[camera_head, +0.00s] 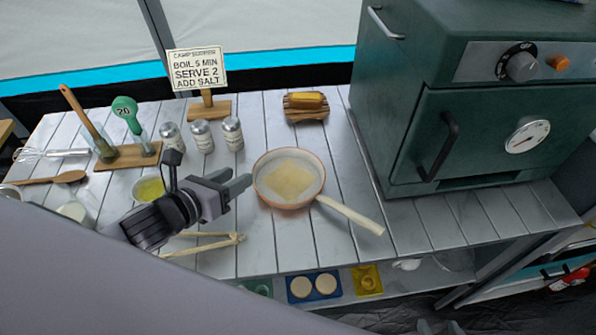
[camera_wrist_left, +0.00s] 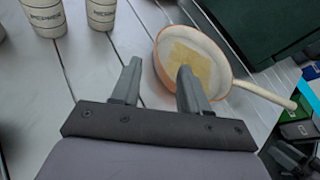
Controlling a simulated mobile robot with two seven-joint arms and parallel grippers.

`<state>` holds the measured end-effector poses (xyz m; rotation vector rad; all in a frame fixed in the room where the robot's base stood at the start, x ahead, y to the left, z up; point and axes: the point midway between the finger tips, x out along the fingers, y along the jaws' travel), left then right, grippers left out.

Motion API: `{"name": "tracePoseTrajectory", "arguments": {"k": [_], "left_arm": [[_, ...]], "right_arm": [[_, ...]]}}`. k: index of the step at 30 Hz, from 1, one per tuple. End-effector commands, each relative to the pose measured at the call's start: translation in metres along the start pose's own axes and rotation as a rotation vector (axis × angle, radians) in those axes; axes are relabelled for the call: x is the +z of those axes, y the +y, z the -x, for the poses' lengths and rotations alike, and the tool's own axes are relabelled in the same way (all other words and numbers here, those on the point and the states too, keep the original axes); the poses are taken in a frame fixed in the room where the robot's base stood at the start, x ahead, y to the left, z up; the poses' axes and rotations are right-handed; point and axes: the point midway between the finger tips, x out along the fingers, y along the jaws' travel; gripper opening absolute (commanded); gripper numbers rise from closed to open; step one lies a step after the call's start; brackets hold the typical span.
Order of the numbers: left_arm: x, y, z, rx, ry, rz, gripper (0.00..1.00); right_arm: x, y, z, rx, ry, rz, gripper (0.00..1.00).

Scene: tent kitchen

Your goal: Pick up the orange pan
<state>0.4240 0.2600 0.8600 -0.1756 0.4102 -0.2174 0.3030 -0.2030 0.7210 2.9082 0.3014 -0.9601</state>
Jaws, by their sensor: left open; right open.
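The orange pan (camera_head: 287,204) sits on the white slatted table, with a cream inside, a tan square patch in it and a pale handle (camera_head: 350,215) pointing to the lower right. It also shows in the left wrist view (camera_wrist_left: 222,42). My left gripper (camera_head: 238,178) is open and empty just left of the pan. In the left wrist view, the right finger of my left gripper (camera_wrist_left: 159,68) overlaps the pan's near side; I cannot tell if it touches. My right gripper (camera_head: 440,327) shows only in part at the bottom edge, low and away from the pan.
A dark green oven (camera_head: 400,125) stands right of the pan. Several shakers (camera_head: 202,136), a yellow bowl (camera_head: 149,189) and a utensil stand (camera_head: 130,157) are on the left. Wooden tongs (camera_head: 205,243) lie in front. A butter board (camera_head: 306,111) is behind the pan.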

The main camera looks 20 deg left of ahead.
Motion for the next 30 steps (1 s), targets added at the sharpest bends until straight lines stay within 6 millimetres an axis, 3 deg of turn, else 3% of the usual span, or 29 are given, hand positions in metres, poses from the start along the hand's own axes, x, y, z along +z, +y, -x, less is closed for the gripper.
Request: {"name": "tracePoseTrajectory", "arguments": {"k": [8,19,29,30], "left_arm": [[0.0,0.0,-0.02,0.0,-0.002,0.001,0.45],[-0.002,0.0,-0.062,0.0,-0.001,0.001,0.45],[-0.003,0.0,-0.068,-0.001,0.001,-0.001,0.45],[-0.003,0.0,-0.068,-0.001,0.001,-0.001,0.35]], "right_arm": [[0.0,0.0,0.001,-0.001,-0.002,-0.001,0.54],[-0.001,-0.001,0.002,-0.001,-0.002,-0.001,0.54],[-0.001,-0.001,0.002,0.0,-0.002,-0.001,0.54],[-0.001,-0.001,0.002,0.0,-0.002,-0.001,0.54]]}}
